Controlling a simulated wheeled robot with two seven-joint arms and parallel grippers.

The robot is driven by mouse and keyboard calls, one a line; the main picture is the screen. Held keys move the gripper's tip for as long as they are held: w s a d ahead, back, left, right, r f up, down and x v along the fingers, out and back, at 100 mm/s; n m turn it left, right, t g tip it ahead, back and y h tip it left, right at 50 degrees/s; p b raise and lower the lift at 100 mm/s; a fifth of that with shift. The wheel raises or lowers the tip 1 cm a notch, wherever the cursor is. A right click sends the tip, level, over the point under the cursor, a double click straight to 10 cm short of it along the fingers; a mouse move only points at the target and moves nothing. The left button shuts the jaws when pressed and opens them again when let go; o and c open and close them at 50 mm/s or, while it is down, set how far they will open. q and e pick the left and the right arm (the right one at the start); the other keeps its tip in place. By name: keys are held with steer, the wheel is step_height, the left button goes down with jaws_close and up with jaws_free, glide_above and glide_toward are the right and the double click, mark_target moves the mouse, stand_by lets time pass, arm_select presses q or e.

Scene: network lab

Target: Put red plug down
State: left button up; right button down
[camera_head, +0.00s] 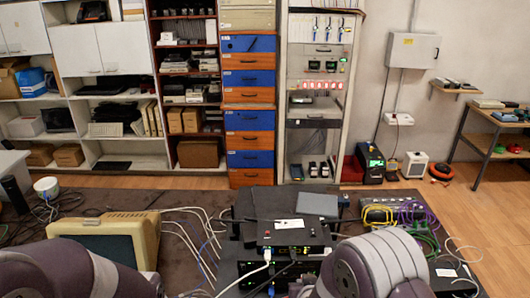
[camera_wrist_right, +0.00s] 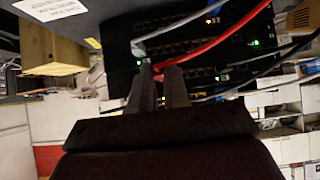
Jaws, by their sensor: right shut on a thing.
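In the right wrist view my right gripper (camera_wrist_right: 160,74) is shut on the red plug (camera_wrist_right: 159,67) at the front of a black network device (camera_wrist_right: 190,62). The red cable (camera_wrist_right: 215,42) runs from the plug up and to the right. The plug is mostly hidden by the fingertips, and I cannot tell whether it sits in a port or just in front of one. In the head view the stacked black devices (camera_head: 290,234) stand at the bottom centre. Both my arms show there, but neither gripper does.
A white cable (camera_wrist_right: 150,40) and a grey cable (camera_wrist_right: 275,60) cross the device front close to my right gripper. In the head view a beige monitor (camera_head: 106,238) stands left of the devices. Yellow and purple cables (camera_head: 400,214) lie to the right.

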steer(key=shift+s, duration=0.25)
